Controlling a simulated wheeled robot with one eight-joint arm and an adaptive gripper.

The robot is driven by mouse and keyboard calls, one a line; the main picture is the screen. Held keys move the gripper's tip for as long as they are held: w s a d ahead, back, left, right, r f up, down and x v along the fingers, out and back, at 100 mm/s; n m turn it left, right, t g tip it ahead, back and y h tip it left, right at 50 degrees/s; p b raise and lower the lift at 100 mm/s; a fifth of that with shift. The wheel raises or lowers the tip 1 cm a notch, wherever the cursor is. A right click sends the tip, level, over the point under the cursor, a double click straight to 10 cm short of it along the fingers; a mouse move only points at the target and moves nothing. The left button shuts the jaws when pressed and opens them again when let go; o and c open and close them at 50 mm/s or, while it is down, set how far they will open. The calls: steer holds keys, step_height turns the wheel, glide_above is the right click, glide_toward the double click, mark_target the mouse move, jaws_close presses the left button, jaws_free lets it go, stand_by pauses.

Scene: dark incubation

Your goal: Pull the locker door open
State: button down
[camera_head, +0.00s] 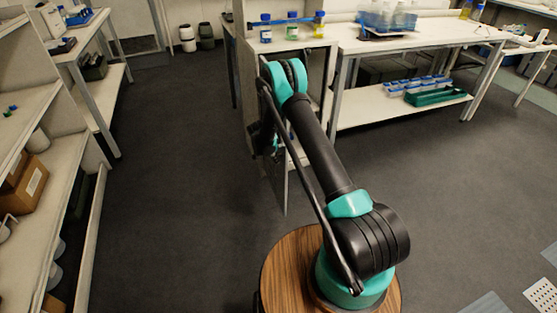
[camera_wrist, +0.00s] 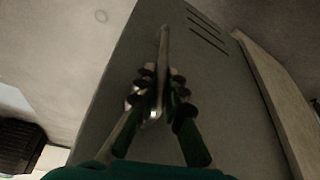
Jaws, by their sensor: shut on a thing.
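The locker door (camera_wrist: 215,95) is a grey panel with slanted vent slots near its top in the wrist view. Its long bar handle (camera_wrist: 164,45) runs up the panel between my fingers. My gripper (camera_wrist: 154,105) is shut on the handle, with dark finger pads on both sides of it. In the head view the lower part of the door (camera_head: 276,188) shows as a narrow grey panel beside my arm. My arm hides much of the locker front and the grip there. I cannot tell how far the door stands from its frame.
Bottles (camera_head: 292,27) stand on the worktop above the locker. A bench (camera_head: 375,43) with a lower shelf holding a green rack (camera_head: 435,96) is at right. Shelves (camera_head: 45,190) stand at left. The dark floor (camera_head: 180,190) between is clear.

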steer(key=shift+s, duration=0.1)
steer(key=c, duration=1.6)
jaws_free()
steer(key=v, duration=1.2)
